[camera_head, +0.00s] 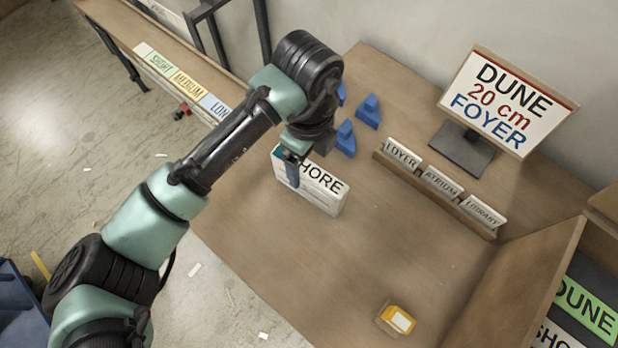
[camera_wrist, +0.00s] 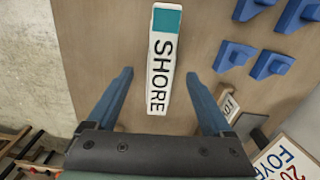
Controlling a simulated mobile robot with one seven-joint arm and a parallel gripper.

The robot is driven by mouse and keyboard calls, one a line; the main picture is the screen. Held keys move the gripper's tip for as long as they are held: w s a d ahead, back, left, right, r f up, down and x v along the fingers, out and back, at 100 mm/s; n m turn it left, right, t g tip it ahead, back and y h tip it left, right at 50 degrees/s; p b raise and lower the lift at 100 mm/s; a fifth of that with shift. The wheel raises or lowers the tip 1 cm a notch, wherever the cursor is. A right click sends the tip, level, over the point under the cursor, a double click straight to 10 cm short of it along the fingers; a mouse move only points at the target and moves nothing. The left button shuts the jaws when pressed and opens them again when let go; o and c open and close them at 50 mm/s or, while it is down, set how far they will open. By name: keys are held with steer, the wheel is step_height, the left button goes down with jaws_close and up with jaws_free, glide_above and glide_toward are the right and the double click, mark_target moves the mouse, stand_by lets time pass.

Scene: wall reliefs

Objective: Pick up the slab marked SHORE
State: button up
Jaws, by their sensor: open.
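The white slab marked SHORE (camera_head: 322,190) stands on the wooden table in the head view, with part of its lettering hidden behind my gripper. In the wrist view the SHORE slab (camera_wrist: 163,68) shows from above, with a teal patch at its far end. My gripper (camera_head: 291,172) is in front of the slab's left part in the head view. In the wrist view my gripper (camera_wrist: 160,85) is open, one blue finger on each side of the slab's line, with clear gaps. No finger visibly touches the slab.
Blue blocks (camera_head: 368,111) stand behind the slab. A rack of cards (camera_head: 437,187) reading FOYER, ATRIUM and LIBRARY lies to the right, before a sign (camera_head: 507,101) reading DUNE 20 cm FOYER. A yellow item (camera_head: 397,320) lies near the front. A shelf bin (camera_head: 520,285) stands at right.

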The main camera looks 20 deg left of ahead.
mark_target(309, 169)
step_height(309, 169, down, 5)
steer(key=shift+r, duration=0.1)
jaws_close()
stand_by(0.5)
